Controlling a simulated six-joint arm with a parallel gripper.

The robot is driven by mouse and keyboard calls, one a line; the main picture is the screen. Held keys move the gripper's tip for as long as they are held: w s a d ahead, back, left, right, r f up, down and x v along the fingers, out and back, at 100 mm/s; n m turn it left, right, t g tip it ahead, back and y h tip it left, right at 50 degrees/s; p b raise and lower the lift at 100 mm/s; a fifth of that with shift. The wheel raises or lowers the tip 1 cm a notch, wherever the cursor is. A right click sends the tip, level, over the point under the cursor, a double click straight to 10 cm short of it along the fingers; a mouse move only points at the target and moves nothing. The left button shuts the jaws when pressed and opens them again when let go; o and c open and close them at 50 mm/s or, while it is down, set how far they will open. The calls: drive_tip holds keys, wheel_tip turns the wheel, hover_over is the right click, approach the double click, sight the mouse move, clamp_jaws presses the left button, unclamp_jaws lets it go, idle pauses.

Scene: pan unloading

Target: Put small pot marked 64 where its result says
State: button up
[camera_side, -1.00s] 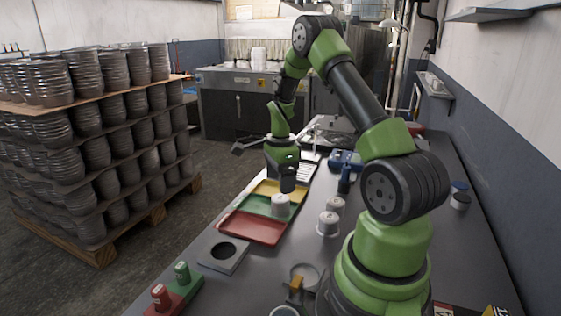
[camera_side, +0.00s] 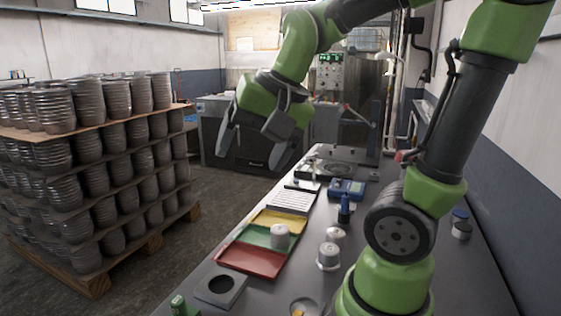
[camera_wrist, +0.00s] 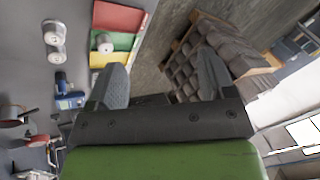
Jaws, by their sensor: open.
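A small white pot (camera_side: 279,237) stands upright on the green tray (camera_side: 252,233), between the red tray (camera_side: 250,262) and the yellow tray (camera_side: 290,218). It also shows in the wrist view (camera_wrist: 105,46). Two more pots, a nearer one (camera_side: 328,257) and a farther one (camera_side: 335,234), stand on the bench to the right of the trays. No number is legible on any pot, so I cannot tell which is marked 64. My gripper (camera_side: 252,155) is open and empty, raised high above the bench and away from the pots. Its spread fingers also show in the wrist view (camera_wrist: 163,72).
A white ribbed panel (camera_side: 292,201) and a blue device (camera_side: 347,188) lie beyond. A dark blue upright item (camera_side: 345,209) stands near the pots. Stacked metal pots on a pallet (camera_side: 95,165) stand left.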

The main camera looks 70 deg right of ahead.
drive_tip(key=s+a+n+t+y, duration=0.1)
drive_tip(key=s+a+n, duration=0.4)
drive_tip(key=s+n, duration=0.1)
drive_tip(key=shift+s+r+n+t+y, duration=0.2)
drive_tip(key=shift+r+n+t+y, duration=0.1)
drive_tip(key=shift+t+y, duration=0.1)
